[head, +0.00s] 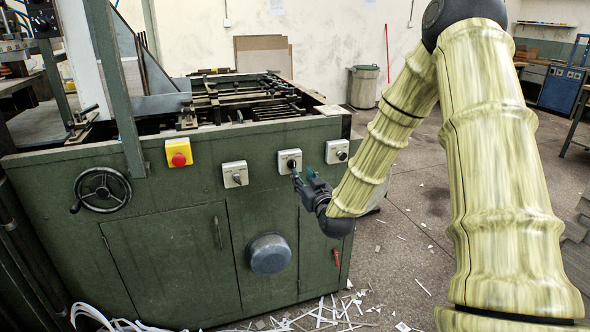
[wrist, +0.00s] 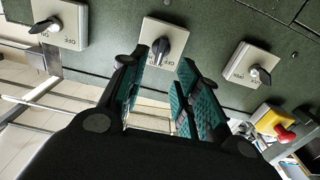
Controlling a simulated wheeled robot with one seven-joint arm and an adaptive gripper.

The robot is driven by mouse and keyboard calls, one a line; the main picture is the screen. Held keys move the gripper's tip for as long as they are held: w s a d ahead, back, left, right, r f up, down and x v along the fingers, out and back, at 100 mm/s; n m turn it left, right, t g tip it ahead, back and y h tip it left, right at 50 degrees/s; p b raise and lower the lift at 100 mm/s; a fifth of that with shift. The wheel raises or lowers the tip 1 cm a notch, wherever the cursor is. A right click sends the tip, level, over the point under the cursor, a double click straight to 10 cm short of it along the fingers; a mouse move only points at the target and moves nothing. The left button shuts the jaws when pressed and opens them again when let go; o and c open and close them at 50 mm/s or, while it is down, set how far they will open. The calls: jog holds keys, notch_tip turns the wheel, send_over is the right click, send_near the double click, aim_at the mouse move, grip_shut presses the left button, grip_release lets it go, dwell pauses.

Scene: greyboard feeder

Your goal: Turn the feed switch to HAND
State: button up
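Three grey switch plates with dark-handled knobs are on the green machine's front: a left one (head: 234,174), a middle one (head: 289,161) and a right one (head: 337,151). Their labels are too small to read in the head view, so I cannot tell which is the feed switch. My gripper (head: 297,176) is at the middle plate. In the wrist view my gripper (wrist: 163,68) is open, its two teal-padded fingers apart. The middle switch's knob (wrist: 161,50) appears between and just beyond the fingertips; I cannot tell whether they touch it.
A yellow box with a red button (head: 178,153) is left of the switches; it also shows in the wrist view (wrist: 275,122). A handwheel (head: 101,189) and a round metal bowl shape (head: 269,254) project from the machine. Paper scraps (head: 330,312) litter the floor.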

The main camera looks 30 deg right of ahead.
aim_at(294, 166)
jog(key=x, duration=0.8)
grip_shut()
